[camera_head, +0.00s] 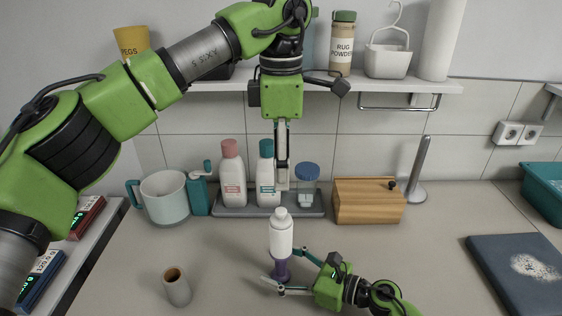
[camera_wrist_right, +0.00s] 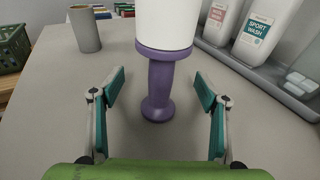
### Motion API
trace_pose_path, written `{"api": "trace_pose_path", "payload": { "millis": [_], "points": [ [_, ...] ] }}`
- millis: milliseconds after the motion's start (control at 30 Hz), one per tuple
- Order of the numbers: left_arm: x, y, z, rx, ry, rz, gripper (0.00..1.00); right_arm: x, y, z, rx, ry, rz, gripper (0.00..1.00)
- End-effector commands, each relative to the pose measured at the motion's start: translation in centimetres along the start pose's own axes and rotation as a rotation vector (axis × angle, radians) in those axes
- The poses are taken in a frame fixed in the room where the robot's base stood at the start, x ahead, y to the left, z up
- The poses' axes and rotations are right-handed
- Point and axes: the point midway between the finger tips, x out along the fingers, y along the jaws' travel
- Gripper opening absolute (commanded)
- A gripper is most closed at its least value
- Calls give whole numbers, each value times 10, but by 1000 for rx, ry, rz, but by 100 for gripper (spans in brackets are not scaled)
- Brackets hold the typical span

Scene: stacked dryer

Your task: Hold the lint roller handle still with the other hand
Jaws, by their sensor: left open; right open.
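The lint roller stands upright on the counter, with a white roll (camera_head: 281,238) on top and a purple handle (camera_head: 281,268) below. In the right wrist view the purple handle (camera_wrist_right: 160,85) stands between the spread fingers, with a gap on each side. My right gripper (camera_head: 284,271) is open around the handle, low over the counter; it also shows in the right wrist view (camera_wrist_right: 160,90). My left gripper (camera_head: 282,180) is above and behind the roller, pointing down near the bottles on the tray. Its fingers look close together edge-on, and it holds nothing that I can see.
A grey tray (camera_head: 240,212) holds a pink-capped bottle (camera_head: 232,175), a teal-capped bottle (camera_head: 265,182) and a blue-lidded jar (camera_head: 307,187). A wooden box (camera_head: 367,202) stands right of it. A dark folded cloth (camera_head: 520,270) lies at right.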

Motion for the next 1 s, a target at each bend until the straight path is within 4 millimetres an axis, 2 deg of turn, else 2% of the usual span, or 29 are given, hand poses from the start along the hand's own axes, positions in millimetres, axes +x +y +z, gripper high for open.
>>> {"api": "trace_pose_path", "payload": {
  "millis": [367, 433, 467, 833, 1000],
  "points": [
    [0, 0, 0, 0, 0, 0, 51, 0, 0, 0, 0, 0, 0, 68],
    [0, 0, 0, 0, 0, 0, 51, 0, 0, 0, 0, 0, 0, 84],
    [0, 0, 0, 0, 0, 0, 51, 0, 0, 0, 0, 0, 0, 88],
    [0, 0, 0, 0, 0, 0, 51, -2, 0, 0, 0, 1, 0, 88],
    [0, 0, 0, 0, 0, 0, 51, -22, 0, -2, 0, 3, -1, 88]
  ]
}}
